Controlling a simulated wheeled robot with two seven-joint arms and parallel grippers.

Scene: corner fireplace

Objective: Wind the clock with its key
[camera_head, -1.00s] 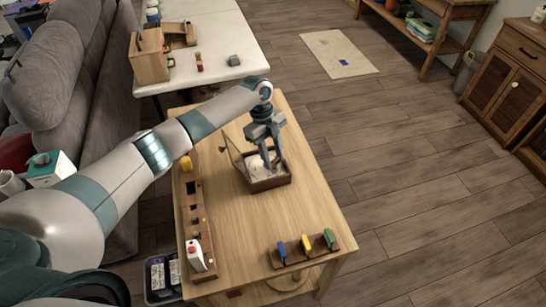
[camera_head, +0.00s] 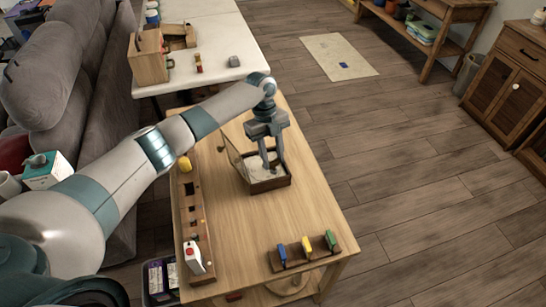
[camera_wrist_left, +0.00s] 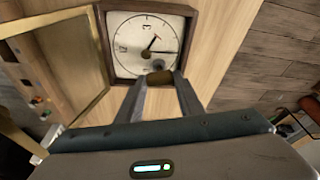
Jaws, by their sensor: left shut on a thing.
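The clock (camera_head: 270,186) lies face up on the wooden table in a dark square frame. Its hinged glass door (camera_head: 234,152) stands open on the left. In the left wrist view the pale dial (camera_wrist_left: 130,40) shows its numerals and dark hands. My left gripper (camera_head: 271,164) points down over the dial, its fingers shut on a small brass-brown piece that looks like the key (camera_wrist_left: 159,77). The key is at the dial's lower edge in the left wrist view. I cannot tell whether its tip sits in the winding hole. My right gripper is not in view.
On the wooden table (camera_head: 237,217), a long slotted rack (camera_head: 183,215) runs along the left edge. A small rack (camera_head: 303,254) with blue, yellow and green items stands at the front. The table's right side is clear. A sofa (camera_head: 65,75) stands left.

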